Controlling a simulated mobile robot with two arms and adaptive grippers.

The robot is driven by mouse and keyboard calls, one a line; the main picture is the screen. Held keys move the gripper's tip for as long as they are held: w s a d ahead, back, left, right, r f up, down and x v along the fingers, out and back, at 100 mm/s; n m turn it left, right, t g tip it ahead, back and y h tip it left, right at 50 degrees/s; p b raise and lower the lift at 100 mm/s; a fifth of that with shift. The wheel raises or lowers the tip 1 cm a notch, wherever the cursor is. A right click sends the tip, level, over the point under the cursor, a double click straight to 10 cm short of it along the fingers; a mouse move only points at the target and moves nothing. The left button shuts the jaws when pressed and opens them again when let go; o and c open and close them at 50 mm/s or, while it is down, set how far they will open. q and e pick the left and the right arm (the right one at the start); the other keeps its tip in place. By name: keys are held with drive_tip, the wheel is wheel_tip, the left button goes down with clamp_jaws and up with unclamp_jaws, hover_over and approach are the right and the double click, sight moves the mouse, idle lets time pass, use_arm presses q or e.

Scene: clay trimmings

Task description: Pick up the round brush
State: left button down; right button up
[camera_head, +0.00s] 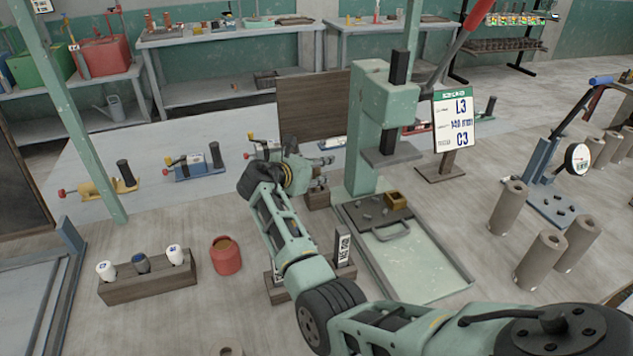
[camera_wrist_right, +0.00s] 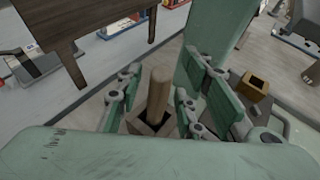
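My right gripper (camera_head: 318,182) reaches over the bench beside the green press. In the right wrist view, the gripper (camera_wrist_right: 159,92) is open. A round wooden handle (camera_wrist_right: 158,96) stands upright between its fingers, with a gap on each side. The handle, likely the round brush's, rises from a square wooden holder (camera_wrist_right: 142,123). The brush end is not visible. In the head view the holder (camera_head: 317,199) shows under the gripper, and the handle is hidden by the gripper. My left gripper is out of view.
The green press (camera_head: 366,125) stands close right of the gripper, above a tray (camera_head: 447,283) with clay bits and a small wooden box (camera_head: 396,200). A dark wooden board (camera_head: 305,108) stands behind. A red pot (camera_head: 226,258) and a wooden rack (camera_head: 150,283) sit at the left.

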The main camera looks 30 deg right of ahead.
clamp_jaws()
